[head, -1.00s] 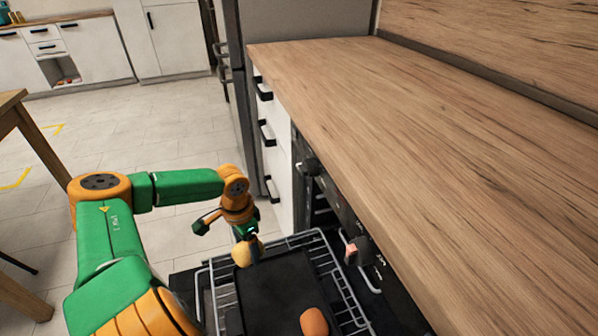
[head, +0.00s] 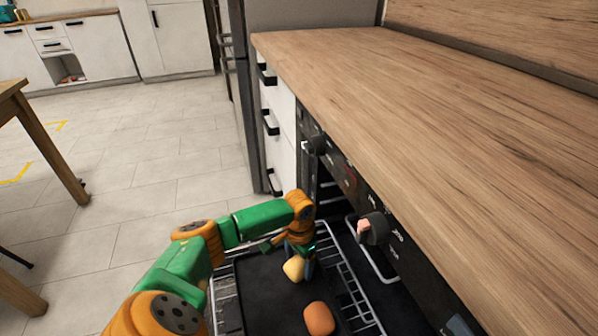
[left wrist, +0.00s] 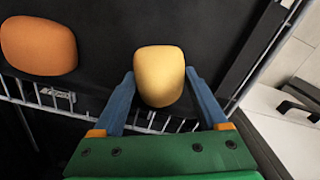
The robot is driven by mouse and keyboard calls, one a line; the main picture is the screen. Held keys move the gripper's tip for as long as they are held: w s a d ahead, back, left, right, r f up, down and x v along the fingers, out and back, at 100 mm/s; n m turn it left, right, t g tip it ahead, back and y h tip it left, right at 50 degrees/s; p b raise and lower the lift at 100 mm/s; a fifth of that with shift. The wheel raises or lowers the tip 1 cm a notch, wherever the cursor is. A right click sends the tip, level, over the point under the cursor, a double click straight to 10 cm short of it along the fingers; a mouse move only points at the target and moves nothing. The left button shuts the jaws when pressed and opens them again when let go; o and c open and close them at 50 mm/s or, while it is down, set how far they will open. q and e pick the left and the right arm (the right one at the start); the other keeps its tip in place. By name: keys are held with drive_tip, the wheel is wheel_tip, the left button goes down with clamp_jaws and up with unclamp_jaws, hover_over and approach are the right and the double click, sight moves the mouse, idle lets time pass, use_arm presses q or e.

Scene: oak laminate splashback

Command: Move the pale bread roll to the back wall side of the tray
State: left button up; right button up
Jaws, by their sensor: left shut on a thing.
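The pale bread roll (head: 293,268) is a small yellowish roll above the dark tray (head: 262,290). My left gripper (head: 304,262) is shut on it. In the left wrist view the pale roll (left wrist: 160,76) sits between the two blue fingers of the left gripper (left wrist: 162,88). It is over or on the tray (left wrist: 110,30), near the edge by the rack; I cannot tell whether it touches the tray. An orange-brown roll (head: 319,318) lies on the tray nearer to me, also in the left wrist view (left wrist: 38,45). My right gripper is not in view.
The tray rests on a wire rack (head: 345,268) pulled out of the open oven. The oven's front panel with knobs (head: 374,228) and the wooden worktop (head: 440,120) rise close on the right. Open floor (head: 110,150) lies to the left.

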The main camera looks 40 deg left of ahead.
sight(299, 261)
use_arm(q)
drive_tip(key=o, duration=1.3)
drive_tip(key=shift+r, duration=0.35)
wheel_tip(299, 261, up, 11)
drive_tip(key=p, duration=0.4)
drive_tip(key=shift+r, duration=0.2)
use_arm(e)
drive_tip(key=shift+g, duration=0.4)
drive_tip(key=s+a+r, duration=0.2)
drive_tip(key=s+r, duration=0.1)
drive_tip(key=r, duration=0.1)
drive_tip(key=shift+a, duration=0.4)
use_arm(q)
drive_tip(key=shift+s, duration=0.1)
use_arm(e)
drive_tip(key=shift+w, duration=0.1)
